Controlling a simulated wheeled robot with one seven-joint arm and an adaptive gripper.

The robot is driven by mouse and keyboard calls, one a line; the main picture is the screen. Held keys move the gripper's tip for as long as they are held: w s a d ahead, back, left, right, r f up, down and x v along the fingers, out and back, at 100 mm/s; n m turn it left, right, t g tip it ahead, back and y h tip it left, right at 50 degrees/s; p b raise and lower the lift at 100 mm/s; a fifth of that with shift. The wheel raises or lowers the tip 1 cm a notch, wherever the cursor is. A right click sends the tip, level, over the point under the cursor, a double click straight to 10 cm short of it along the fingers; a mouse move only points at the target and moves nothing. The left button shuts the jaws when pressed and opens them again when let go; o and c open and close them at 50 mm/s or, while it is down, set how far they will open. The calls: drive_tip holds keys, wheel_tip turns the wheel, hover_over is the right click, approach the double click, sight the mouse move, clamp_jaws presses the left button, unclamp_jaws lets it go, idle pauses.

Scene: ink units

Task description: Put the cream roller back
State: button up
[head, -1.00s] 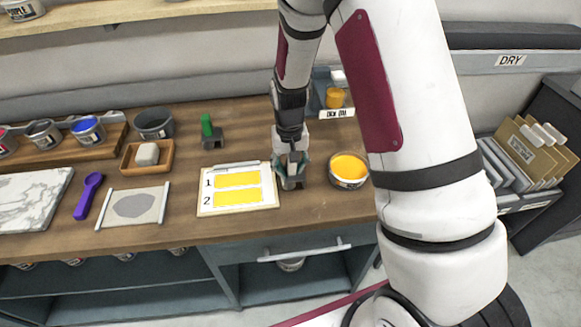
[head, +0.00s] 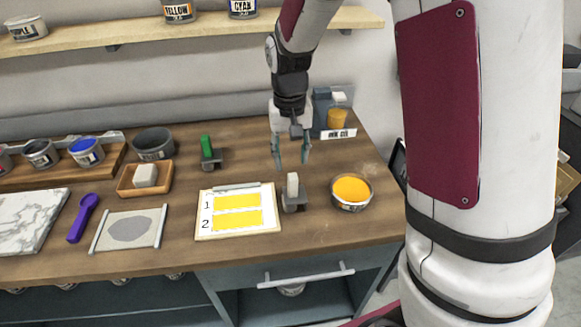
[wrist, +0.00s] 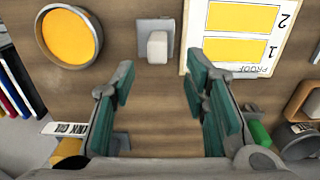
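The cream roller (head: 293,183) stands upright in a small grey holder (head: 294,204) on the wooden bench, between the proof board and the yellow ink tin. In the wrist view the cream roller (wrist: 157,46) shows from above, ahead of the fingertips. My gripper (head: 291,155) is open and empty, raised above and behind the cream roller and not touching it. In the wrist view its green finger pads (wrist: 158,92) are wide apart with bare wood between them.
The proof board (head: 238,227) with two yellow patches lies left of the holder, and the yellow ink tin (head: 351,192) stands right. A green-handled roller (head: 207,147) sits in another holder behind. A bottle with a label stand (head: 338,134) is at the back right.

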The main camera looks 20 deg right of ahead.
drive_tip(key=shift+r, duration=0.4)
drive_tip(key=s+r+n+t, duration=0.1)
drive_tip(key=s+r+t, duration=0.2)
drive_tip(key=s+r, duration=0.8)
drive_tip(key=s+r+n+t, duration=0.1)
drive_tip(key=s+r+t, duration=0.1)
drive_tip(key=s+r, duration=0.5)
drive_tip(key=shift+s+t, duration=0.3)
drive_tip(key=shift+s, duration=1.75)
drive_tip(key=shift+d, duration=0.1)
